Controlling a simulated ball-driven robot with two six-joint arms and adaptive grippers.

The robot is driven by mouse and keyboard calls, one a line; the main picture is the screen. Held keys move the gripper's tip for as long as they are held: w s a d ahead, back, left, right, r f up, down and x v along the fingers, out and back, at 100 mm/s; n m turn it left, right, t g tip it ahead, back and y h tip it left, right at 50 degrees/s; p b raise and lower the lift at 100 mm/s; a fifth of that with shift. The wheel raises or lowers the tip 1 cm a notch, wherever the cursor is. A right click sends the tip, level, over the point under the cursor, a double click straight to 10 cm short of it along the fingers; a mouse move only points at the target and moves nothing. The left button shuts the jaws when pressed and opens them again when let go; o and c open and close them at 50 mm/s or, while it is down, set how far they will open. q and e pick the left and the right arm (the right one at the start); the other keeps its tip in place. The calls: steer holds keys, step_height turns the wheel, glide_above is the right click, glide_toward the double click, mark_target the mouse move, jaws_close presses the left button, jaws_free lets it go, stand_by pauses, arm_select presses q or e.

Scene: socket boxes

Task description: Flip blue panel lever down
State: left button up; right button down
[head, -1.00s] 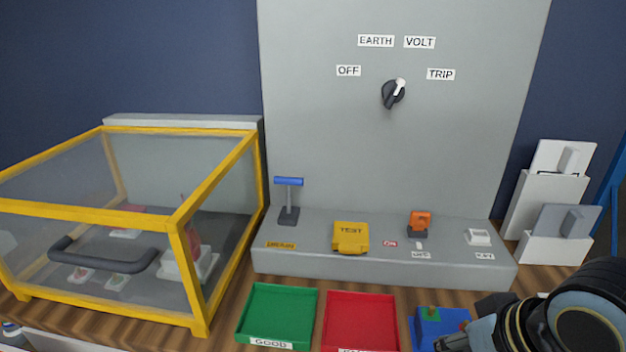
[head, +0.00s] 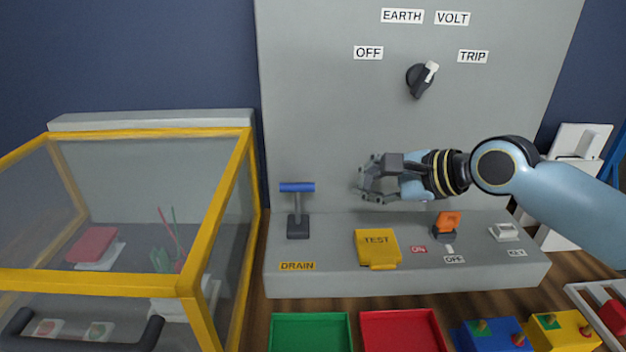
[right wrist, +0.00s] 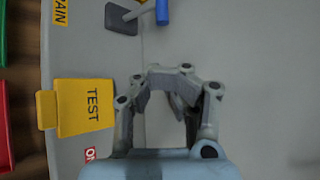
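The blue panel lever (head: 297,188) is a blue crossbar on a grey stem, standing upright from a dark base on the grey panel's ledge, behind the DRAIN label (head: 297,266). Its blue bar also shows at the top of the right wrist view (right wrist: 162,12). My right gripper (head: 366,179) is in front of the panel's upright face, to the right of the lever and apart from it. Its fingers are spread and nothing is between them; they show in the right wrist view (right wrist: 168,78). My left gripper is not in view.
A yellow TEST cover (head: 377,246), an orange switch (head: 446,224) and a white key switch (head: 504,232) sit on the ledge. A yellow-framed clear box (head: 190,284) stands left of the lever. Green (head: 311,316) and red (head: 400,314) trays lie in front.

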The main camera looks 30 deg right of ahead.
mark_target(298, 205)
steer(key=shift+w+a+f, duration=0.1)
steer(key=shift+w+a, duration=0.05)
steer(key=shift+a, duration=0.15)
steer(key=b+x, duration=0.1)
steer(key=x, duration=0.3)
steer(key=shift+w+f, duration=0.15)
steer(key=shift+w, duration=0.2)
steer(key=x, duration=0.2)
steer(key=shift+w+a+f, duration=0.15)
steer(key=shift+w, duration=0.1)
steer(key=shift+x, duration=0.75)
steer(key=shift+s, duration=0.1)
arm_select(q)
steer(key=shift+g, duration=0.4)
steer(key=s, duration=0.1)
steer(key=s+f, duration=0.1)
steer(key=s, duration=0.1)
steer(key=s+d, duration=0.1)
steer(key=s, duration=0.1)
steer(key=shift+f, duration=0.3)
arm_select(e)
steer(key=shift+s+a, duration=0.1)
steer(key=shift+s+t, duration=0.1)
steer(key=shift+t, duration=0.2)
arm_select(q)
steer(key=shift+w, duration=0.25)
arm_select(e)
steer(key=shift+s+n+t, duration=0.1)
steer(key=shift+n+t, duration=0.2)
